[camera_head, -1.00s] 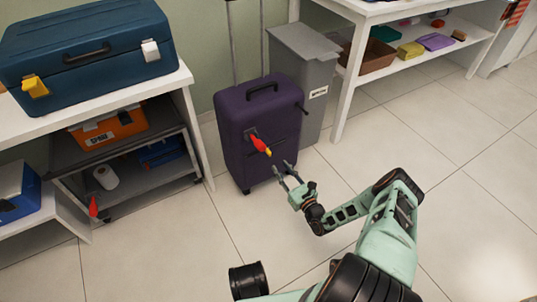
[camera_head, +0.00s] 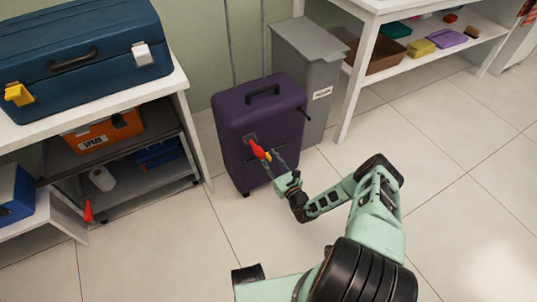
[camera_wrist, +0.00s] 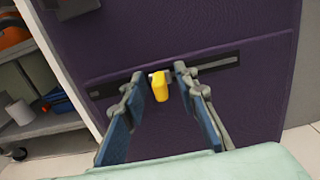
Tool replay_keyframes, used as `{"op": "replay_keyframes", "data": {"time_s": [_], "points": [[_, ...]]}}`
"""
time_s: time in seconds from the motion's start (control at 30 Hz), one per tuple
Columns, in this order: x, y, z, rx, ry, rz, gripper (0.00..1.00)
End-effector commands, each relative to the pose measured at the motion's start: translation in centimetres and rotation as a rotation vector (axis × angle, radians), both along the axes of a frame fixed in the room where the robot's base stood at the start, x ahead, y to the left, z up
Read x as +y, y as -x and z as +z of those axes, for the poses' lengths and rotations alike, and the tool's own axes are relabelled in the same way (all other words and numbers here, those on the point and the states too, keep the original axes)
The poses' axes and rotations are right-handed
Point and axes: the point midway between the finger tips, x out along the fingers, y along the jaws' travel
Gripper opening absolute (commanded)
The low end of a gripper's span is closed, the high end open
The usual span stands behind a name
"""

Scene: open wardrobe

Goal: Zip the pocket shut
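The purple suitcase (camera_head: 235,120) stands upright on the floor. In the wrist view its front (camera_wrist: 215,30) has a pocket (camera_wrist: 245,105) with a long dark zip strip (camera_wrist: 215,66) along the top. A yellow zip pull (camera_wrist: 160,86) hangs near the middle of the strip. My gripper (camera_wrist: 160,80) is open, with one finger on each side of the pull and visible gaps between. In the head view my gripper (camera_head: 275,163) is close to the suitcase front, just below and right of a red tag (camera_head: 258,150). The zip pull cannot be clearly made out there.
A grey bin (camera_head: 307,70) stands right behind the suitcase. A white bench (camera_head: 190,130) with a blue toolbox (camera_head: 80,60) is on the left. A white shelf unit (camera_head: 358,70) is at the back right. The tiled floor (camera_head: 450,190) on the right is clear.

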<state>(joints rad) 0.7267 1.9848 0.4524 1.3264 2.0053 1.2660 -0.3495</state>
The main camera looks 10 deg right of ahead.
Motion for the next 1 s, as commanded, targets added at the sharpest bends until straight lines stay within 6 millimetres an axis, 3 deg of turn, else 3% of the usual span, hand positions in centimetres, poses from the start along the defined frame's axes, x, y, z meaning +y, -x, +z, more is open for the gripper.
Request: {"op": "replay_keyframes", "data": {"time_s": [0.27,0.53,1.0], "points": [[0.06,-0.01,-0.01,0.0,0.0,0.0,0.28],[0.05,0.0,-0.01,0.0,0.0,0.0,0.0],[0.0,-0.02,-0.02,0.0,-0.001,0.0,0.0]]}}
